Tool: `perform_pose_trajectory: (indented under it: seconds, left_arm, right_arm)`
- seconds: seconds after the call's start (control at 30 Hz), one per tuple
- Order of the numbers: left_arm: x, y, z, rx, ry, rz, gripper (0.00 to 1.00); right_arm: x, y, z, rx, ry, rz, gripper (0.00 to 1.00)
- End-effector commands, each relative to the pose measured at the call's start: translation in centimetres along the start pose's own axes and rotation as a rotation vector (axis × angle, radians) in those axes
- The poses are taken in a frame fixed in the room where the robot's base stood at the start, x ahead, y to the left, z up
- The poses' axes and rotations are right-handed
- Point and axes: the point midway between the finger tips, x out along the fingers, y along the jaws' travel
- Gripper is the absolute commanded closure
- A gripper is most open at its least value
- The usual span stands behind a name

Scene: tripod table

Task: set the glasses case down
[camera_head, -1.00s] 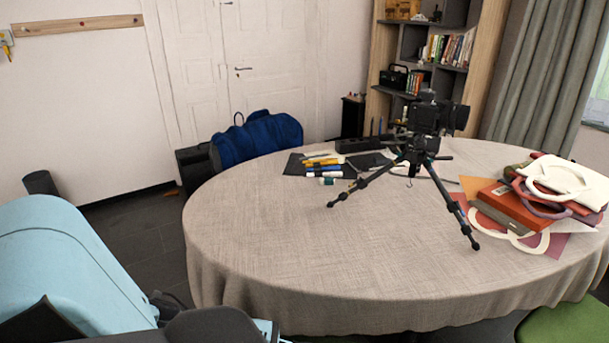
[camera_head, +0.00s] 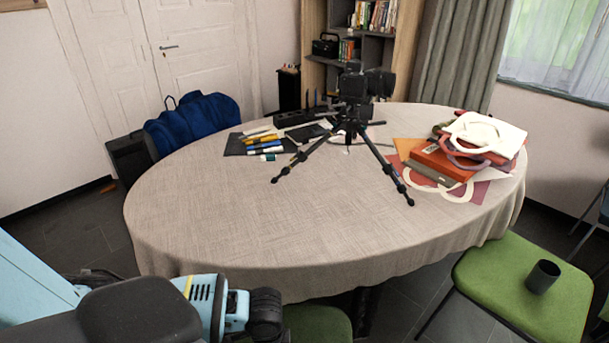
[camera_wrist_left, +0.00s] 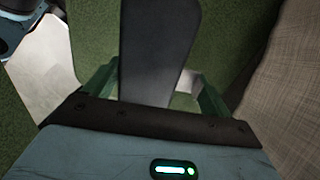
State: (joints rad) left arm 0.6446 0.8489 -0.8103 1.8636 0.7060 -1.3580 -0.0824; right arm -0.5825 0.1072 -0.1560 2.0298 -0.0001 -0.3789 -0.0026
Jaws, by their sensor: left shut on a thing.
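In the left wrist view, my left gripper (camera_wrist_left: 152,92) is shut on the glasses case (camera_wrist_left: 157,45), a long dark grey piece between the two green fingers. The case's near end is hidden behind the gripper body. Green seat fabric (camera_wrist_left: 228,40) shows behind it, and the tablecloth's beige side (camera_wrist_left: 292,100) is at the right. In the head view, my left arm comes in at the lower left, by the table's near edge. Its fingers and the case cannot be made out there. The round table (camera_head: 220,220) has a beige cloth. My right gripper is in neither view.
A black tripod with camera (camera_head: 352,125) stands toward the table's back. Markers on a dark mat (camera_head: 236,147) lie left of it; bags and books (camera_head: 440,165) are piled right. The table's front left is clear. A green chair (camera_head: 500,275) holds a dark cup (camera_head: 542,276).

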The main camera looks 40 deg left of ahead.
Motion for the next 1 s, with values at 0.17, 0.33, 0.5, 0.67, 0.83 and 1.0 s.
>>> perform_pose_trajectory:
  seconds: [0.17, 0.33, 0.5, 0.67, 0.83, 1.0]
  left_arm:
    - [0.0, 0.0, 0.0, 0.0, 0.001, -0.001, 0.45]
    - [-1.0, -0.1, -0.7, -0.023, 0.006, -0.003, 0.45]
    - [-5.4, -0.1, -3.0, -0.132, 0.014, -0.008, 0.45]
    - [-12.1, 0.1, -5.7, -0.296, 0.019, -0.013, 0.45]
    - [-20.1, 0.8, -7.7, -0.472, 0.021, -0.014, 0.45]
    - [-27.9, 1.8, -8.6, -0.637, 0.023, -0.014, 0.45]
  right_arm:
    - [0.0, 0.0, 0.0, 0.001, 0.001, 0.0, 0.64]
    - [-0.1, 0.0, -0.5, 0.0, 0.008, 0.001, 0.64]
    - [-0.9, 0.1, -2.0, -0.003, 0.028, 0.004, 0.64]
    - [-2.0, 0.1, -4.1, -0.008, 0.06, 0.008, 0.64]
    - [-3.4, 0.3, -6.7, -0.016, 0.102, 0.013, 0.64]
    - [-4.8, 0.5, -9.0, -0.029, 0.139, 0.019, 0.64]
